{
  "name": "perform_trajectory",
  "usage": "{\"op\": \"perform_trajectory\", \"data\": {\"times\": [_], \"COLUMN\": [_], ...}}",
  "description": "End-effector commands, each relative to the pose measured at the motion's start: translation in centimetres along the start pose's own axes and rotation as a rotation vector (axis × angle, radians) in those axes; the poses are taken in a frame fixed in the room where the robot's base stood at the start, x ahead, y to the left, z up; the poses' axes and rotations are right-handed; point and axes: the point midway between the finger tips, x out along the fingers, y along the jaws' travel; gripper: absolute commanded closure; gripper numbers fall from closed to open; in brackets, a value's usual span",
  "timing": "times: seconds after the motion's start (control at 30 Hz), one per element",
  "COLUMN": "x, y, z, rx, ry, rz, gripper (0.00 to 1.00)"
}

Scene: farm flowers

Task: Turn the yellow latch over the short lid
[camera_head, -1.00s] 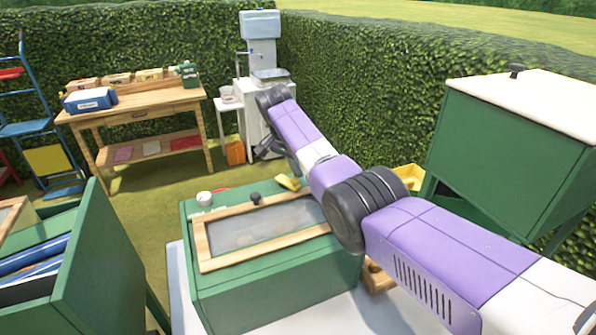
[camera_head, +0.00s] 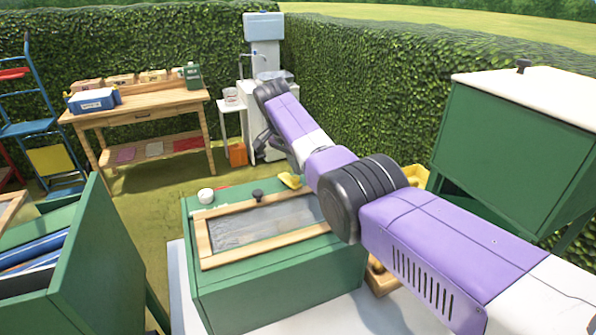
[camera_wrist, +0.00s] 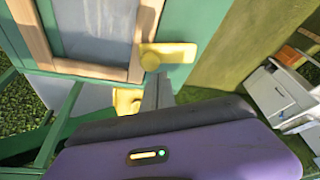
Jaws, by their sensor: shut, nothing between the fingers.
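The yellow latch (camera_wrist: 176,54) sits at a corner of the wooden-framed lid (camera_wrist: 148,22). In the wrist view its bar points right over the green box top, and its rounded left end appears to overlap the wooden frame. It also shows in the head view (camera_head: 291,181) at the lid's far right corner. The lid (camera_head: 222,264) looks closed on the green box (camera_head: 290,290), with a black knob (camera_head: 258,196) near its far edge. My gripper (camera_wrist: 158,88) is shut and empty, its tips close beside the latch's left end; contact is unclear. My arm hides the lid's right end in the head view.
Another yellow piece (camera_wrist: 127,100) shows beside my fingers. A green open box (camera_head: 95,265) stands left, and a white-topped green box (camera_head: 500,150) stands right. A wooden table (camera_head: 140,112) stands beyond open grass.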

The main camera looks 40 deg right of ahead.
Motion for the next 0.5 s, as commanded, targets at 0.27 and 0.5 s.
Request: {"op": "perform_trajectory", "data": {"times": [0.27, 0.5], "x": [0.2, 0.06], "y": [-0.43, -0.6], "z": [0.02, -0.04], "rx": [0.0, 0.0], "ry": [0.0, -0.001], "rz": [0.0, 0.0], "gripper": [1.0, 1.0]}}
